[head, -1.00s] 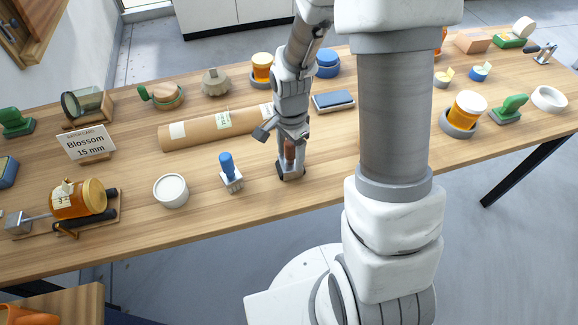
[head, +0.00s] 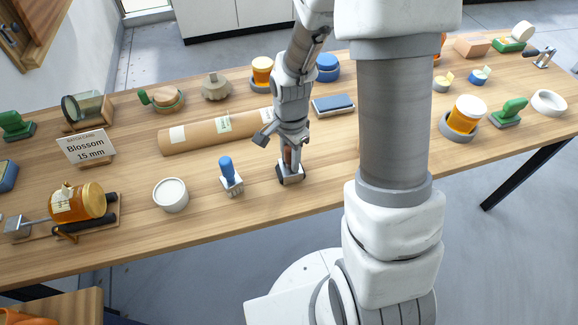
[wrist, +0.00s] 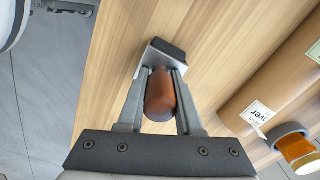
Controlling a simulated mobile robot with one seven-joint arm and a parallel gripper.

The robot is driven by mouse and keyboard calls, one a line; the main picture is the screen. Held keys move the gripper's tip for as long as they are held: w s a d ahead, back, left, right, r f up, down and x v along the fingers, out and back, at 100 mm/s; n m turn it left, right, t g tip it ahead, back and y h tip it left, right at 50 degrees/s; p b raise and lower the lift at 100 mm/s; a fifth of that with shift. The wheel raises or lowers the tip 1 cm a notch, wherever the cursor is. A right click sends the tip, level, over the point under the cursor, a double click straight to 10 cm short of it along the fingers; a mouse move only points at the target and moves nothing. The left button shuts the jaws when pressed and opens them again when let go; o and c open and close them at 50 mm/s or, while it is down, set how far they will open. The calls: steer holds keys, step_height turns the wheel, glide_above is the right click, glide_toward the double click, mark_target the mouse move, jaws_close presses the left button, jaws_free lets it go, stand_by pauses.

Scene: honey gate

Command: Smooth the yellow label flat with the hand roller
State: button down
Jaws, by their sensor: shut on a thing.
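My gripper (wrist: 160,90) is shut on the brown handle (wrist: 160,98) of the hand roller, one finger on each side. The roller's grey metal bracket and dark roller (wrist: 168,48) show beyond the fingertips in the wrist view. In the head view my gripper (head: 290,165) is low at the table's near side; I cannot tell whether the roller touches the table. An amber jar (head: 92,203) with a gold lid lies on its side on a cradle at the far left. A pale yellow label (head: 62,199) is on it, with a part sticking up.
A blue-handled tool (head: 228,172) and a white round dish (head: 170,194) stand between my gripper and the jar. A brown cardboard tube (head: 200,133) lies behind them. A sign (head: 87,146) reading "Blossom 15 mm" stands behind the jar. Bare table lies right of my gripper.

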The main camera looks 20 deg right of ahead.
steer(key=shift+r, duration=0.1)
steer(key=shift+r+p, duration=2.55)
steer(key=shift+r, duration=0.85)
step_height(320, 180, up, 5)
steer(key=p, duration=0.4)
steer(key=shift+r, duration=0.1)
steer(key=shift+w, duration=0.1)
